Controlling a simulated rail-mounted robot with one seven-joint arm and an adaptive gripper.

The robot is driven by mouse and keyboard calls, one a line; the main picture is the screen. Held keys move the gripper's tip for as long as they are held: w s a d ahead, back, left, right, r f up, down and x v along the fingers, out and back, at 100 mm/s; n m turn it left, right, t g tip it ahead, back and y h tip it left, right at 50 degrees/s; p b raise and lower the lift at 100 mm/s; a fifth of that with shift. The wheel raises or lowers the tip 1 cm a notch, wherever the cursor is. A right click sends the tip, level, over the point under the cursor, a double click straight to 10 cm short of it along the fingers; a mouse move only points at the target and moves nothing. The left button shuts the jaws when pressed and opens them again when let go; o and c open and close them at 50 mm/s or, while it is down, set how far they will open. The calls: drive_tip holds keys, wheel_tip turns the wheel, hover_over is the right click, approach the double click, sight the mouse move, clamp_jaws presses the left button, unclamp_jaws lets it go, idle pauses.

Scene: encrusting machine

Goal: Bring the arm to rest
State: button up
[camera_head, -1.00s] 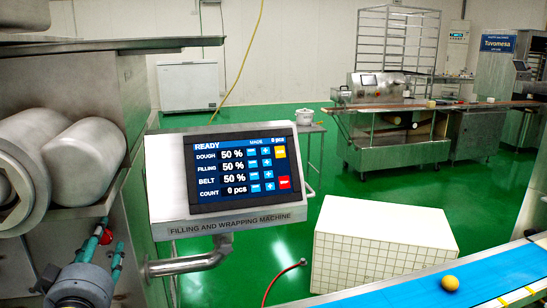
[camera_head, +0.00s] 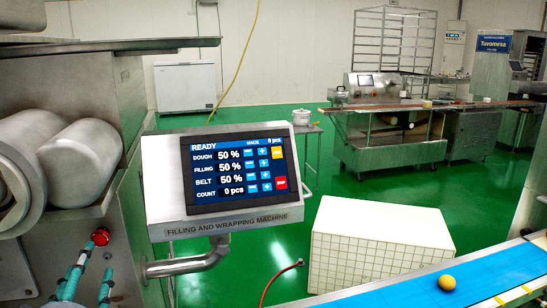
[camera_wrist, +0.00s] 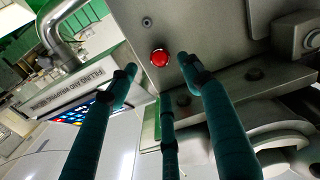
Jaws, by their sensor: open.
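My gripper (camera_head: 97,262) shows at the lower left of the head view, with its teal fingers pointing up below a red button (camera_head: 101,236). In the wrist view the fingers are spread wide with nothing between them. The red button (camera_wrist: 160,58) sits on the grey metal side of the machine, beyond the fingertips and apart from them. The rest of my arm is out of the head view.
The control panel (camera_head: 238,172) reads READY, with a bent metal pipe (camera_head: 188,262) below it. White rollers (camera_head: 80,165) sit above my gripper. A white tiled block (camera_head: 380,248) and a blue belt (camera_head: 400,293) with an orange ball (camera_head: 447,282) are at the right.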

sight(98, 238)
drive_tip(key=x, duration=0.8)
drive_tip(key=shift+w+a+r+n+p, duration=0.15)
drive_tip(key=shift+w+r+n+p, duration=0.2)
drive_tip(key=shift+p, duration=0.55)
drive_tip(key=n+p, duration=0.2)
drive_tip(key=shift+s+p, duration=0.2)
drive_tip(key=shift+p, duration=0.2)
drive_tip(key=n+p, duration=0.4)
drive_tip(key=p, duration=0.1)
drive_tip(key=shift+n, duration=0.25)
drive_tip(key=b+v, duration=0.2)
drive_tip(key=v, duration=0.8)
drive_tip(key=s+a+f+g+y+b, duration=0.3)
drive_tip(key=s+a+f+y+b, duration=0.3)
drive_tip(key=b, duration=0.3)
drive_tip(key=shift+s+a+f+n+g, duration=0.35)
drive_tip(key=shift+s+a+f, duration=0.2)
drive_tip(key=shift+a, duration=0.3)
